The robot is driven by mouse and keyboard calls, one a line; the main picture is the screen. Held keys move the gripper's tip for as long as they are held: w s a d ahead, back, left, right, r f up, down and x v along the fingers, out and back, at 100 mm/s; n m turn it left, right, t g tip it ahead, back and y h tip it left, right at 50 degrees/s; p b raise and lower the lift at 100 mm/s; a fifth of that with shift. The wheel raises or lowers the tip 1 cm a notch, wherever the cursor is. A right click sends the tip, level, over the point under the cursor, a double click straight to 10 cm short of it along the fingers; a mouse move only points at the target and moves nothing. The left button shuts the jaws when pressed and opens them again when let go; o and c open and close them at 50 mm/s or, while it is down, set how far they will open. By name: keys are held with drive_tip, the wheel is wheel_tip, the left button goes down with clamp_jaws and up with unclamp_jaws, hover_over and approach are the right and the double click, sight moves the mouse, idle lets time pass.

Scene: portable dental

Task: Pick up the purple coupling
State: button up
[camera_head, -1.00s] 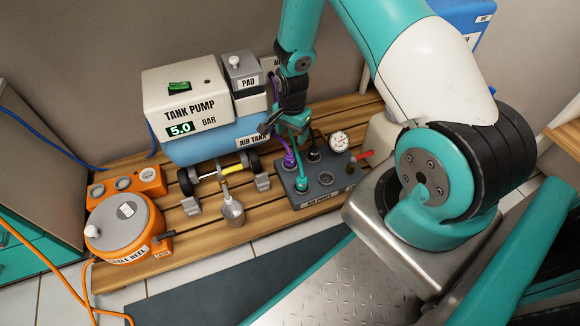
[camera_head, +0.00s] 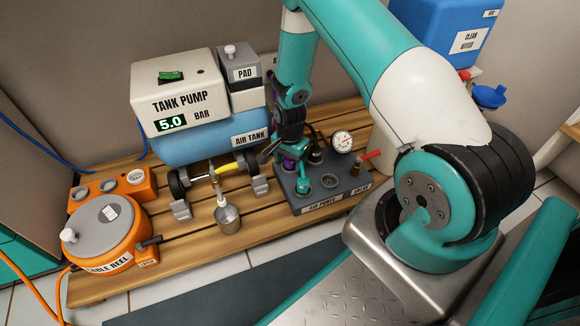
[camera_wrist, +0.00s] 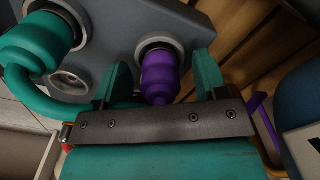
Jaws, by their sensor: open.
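The purple coupling (camera_wrist: 159,76) sits in a round port of the grey air ports block (camera_wrist: 205,22). In the wrist view it lies between the two teal fingers of my gripper (camera_wrist: 163,72), which are open, with a gap showing on both sides. In the head view my gripper (camera_head: 287,151) is low over the block and hides most of the purple coupling (camera_head: 289,164). Whether the fingers touch it cannot be seen there.
A teal coupling (camera_wrist: 38,45) with its hose is plugged in close beside, also in the head view (camera_head: 303,186). The red-handled valve (camera_head: 371,155) and gauge (camera_head: 342,141) stand right. The air tank (camera_head: 205,143) and tank pump (camera_head: 175,90) are left and behind.

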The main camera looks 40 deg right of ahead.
drive_tip(key=shift+r, duration=0.1)
drive_tip(key=shift+c, duration=0.4)
drive_tip(key=c, duration=1)
drive_tip(key=shift+o, duration=0.2)
wheel_tip(320, 180, up, 20)
drive_tip(key=p, duration=1.1)
